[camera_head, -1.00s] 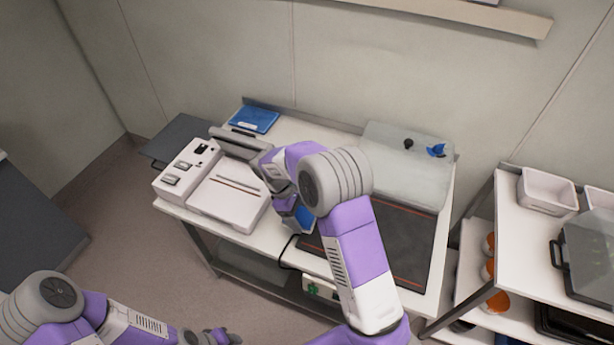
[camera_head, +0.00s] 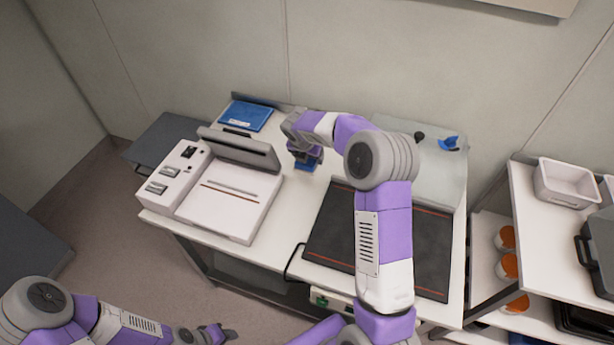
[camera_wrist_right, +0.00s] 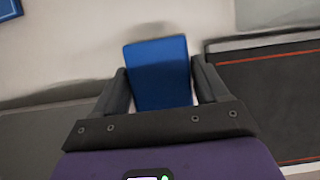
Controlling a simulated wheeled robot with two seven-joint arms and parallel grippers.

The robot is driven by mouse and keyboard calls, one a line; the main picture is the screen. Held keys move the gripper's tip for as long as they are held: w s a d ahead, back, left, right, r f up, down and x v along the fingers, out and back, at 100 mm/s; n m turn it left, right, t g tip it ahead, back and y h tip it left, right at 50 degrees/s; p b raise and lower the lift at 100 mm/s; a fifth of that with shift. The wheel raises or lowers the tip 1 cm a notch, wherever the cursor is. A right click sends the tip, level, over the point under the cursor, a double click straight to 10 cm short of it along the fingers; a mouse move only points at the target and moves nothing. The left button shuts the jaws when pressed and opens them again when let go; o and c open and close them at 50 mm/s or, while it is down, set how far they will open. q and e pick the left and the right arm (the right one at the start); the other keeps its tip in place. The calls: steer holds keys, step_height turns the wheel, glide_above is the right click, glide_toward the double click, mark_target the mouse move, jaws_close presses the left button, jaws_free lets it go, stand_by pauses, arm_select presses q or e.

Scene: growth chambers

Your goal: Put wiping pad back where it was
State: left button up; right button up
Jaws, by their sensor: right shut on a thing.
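The wiping pad (camera_wrist_right: 158,72) is a blue rectangular block between the two fingers of my right gripper (camera_wrist_right: 160,88) in the right wrist view. In the head view the pad (camera_head: 306,166) shows as a small blue patch under my right gripper (camera_head: 306,160), over the white table between the white sealer-like device and the black mat. Whether the pad touches the table I cannot tell. My left gripper (camera_head: 212,334) is at the bottom left, in front of the table and away from the pad; its finger opening is too small to read.
The white device (camera_head: 225,200) with its raised lid stands left on the table (camera_head: 275,245). A blue packet (camera_head: 247,116) lies behind it. The black mat (camera_head: 335,225) is at the right, a translucent board (camera_head: 452,180) behind it. A shelf with white bins (camera_head: 565,183) stands further right.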

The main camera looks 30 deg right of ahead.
mark_target(308, 180)
step_height(308, 180, down, 8)
steer(key=b, duration=0.2)
steer(key=shift+f+b, duration=0.15)
steer(key=shift+b, duration=0.15)
steer(key=shift+f, duration=0.15)
steer(key=o, duration=1)
steer(key=p+v, duration=0.3)
steer(key=v, duration=0.9)
steer(key=shift+r, duration=0.2)
